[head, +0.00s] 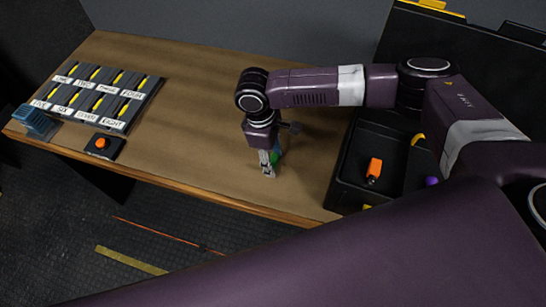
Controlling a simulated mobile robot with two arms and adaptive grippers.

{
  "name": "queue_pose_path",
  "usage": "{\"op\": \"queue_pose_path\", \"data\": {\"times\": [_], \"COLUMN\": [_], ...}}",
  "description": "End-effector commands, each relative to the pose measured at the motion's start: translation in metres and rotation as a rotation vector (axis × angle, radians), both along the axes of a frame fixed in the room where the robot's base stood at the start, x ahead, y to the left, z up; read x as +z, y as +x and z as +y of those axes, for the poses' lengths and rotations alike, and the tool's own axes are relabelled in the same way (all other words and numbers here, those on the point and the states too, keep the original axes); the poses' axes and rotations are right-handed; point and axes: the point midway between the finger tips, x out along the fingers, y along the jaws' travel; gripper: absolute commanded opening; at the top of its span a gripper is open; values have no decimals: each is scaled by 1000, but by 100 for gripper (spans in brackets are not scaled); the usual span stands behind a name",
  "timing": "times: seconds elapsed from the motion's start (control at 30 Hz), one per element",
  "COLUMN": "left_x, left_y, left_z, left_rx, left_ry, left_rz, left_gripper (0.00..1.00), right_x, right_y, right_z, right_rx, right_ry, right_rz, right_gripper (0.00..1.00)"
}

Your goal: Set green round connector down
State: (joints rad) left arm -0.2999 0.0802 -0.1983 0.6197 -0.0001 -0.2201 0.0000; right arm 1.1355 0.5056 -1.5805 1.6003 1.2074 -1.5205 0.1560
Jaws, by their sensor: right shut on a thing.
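The green round connector (275,158) shows as a small green patch at the fingertips of my right gripper (268,172). My right gripper points down over the brown table (190,125), right of its middle, and is shut on the connector. The fingers hide most of the connector. I cannot tell whether it touches the tabletop. My left gripper is not in view.
A labelled panel with yellow strips (123,110) stands on the table's left side. A blue block (36,122) and an orange button box (103,144) sit before it. A black case (343,190) at right holds an orange connector (374,168). The table's middle is clear.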

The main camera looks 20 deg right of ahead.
Motion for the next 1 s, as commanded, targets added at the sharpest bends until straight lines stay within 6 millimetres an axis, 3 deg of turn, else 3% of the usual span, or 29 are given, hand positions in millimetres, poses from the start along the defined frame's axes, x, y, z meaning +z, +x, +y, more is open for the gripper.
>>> {"op": "queue_pose_path", "data": {"times": [0.17, 0.2, 0.33, 0.73, 1.0], "left_x": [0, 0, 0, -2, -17], "left_y": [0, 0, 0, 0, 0], "left_z": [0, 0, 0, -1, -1], "left_rx": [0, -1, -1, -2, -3], "left_ry": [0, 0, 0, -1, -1], "left_rz": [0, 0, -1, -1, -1], "left_gripper": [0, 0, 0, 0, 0], "right_x": [-3, -3, -3, 5, 55], "right_y": [0, 0, 0, 1, 7], "right_z": [0, 0, 0, 1, 8], "right_rx": [0, 0, 0, -1, 1], "right_ry": [1, 0, 0, 2, 3], "right_rz": [1, 0, 0, -1, -4], "right_gripper": [22, 46, 60, 62, 62]}}
